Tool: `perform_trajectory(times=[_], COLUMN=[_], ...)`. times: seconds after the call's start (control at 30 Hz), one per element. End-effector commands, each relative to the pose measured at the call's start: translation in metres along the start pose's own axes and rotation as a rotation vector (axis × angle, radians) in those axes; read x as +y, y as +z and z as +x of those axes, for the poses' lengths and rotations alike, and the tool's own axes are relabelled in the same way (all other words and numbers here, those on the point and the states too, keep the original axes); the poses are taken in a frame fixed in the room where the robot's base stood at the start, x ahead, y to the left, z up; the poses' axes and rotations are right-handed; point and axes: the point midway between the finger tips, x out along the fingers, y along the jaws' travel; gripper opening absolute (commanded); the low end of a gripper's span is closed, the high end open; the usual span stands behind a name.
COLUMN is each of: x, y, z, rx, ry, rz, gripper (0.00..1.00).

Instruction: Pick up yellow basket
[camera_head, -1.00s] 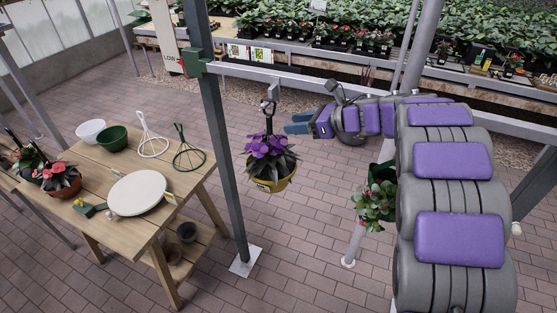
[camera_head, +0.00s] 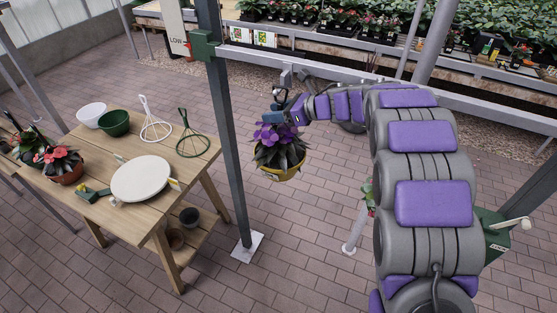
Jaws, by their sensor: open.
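The yellow basket (camera_head: 291,172) hangs in the air just right of the grey post, with purple flowers and dark leaves above its rim. My gripper (camera_head: 277,116) is at the top of the basket, around the height of its hanger and just above the purple flowers. Its blue fingers are open. The gripper hides most of the hanger, and I cannot tell whether the fingers touch it or have it between them. My arm comes in from the right.
A grey post (camera_head: 226,140) stands close left of the basket, and a rail (camera_head: 480,113) runs behind my arm. A wooden table (camera_head: 105,160) with bowls, wire hangers and a round white board (camera_head: 141,178) is at left. A red-flowered plant (camera_head: 368,198) is mostly hidden by my arm.

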Motion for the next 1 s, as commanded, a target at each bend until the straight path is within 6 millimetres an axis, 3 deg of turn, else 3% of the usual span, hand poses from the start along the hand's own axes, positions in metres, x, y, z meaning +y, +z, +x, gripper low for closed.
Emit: perform_trajectory(times=[0.1, 0.33, 0.6, 1.0], x=[-0.001, -0.005, -0.002, -0.001], y=[0.000, -0.002, 0.001, 0.001], z=[-0.008, -0.016, -0.008, -0.009], rx=[-0.005, -0.012, -0.006, -0.007], ry=[-0.001, 0.000, -0.003, -0.001], rz=[-0.001, 0.002, 0.000, -0.002], gripper=[0.47, 0.25, 0.00, 0.00])
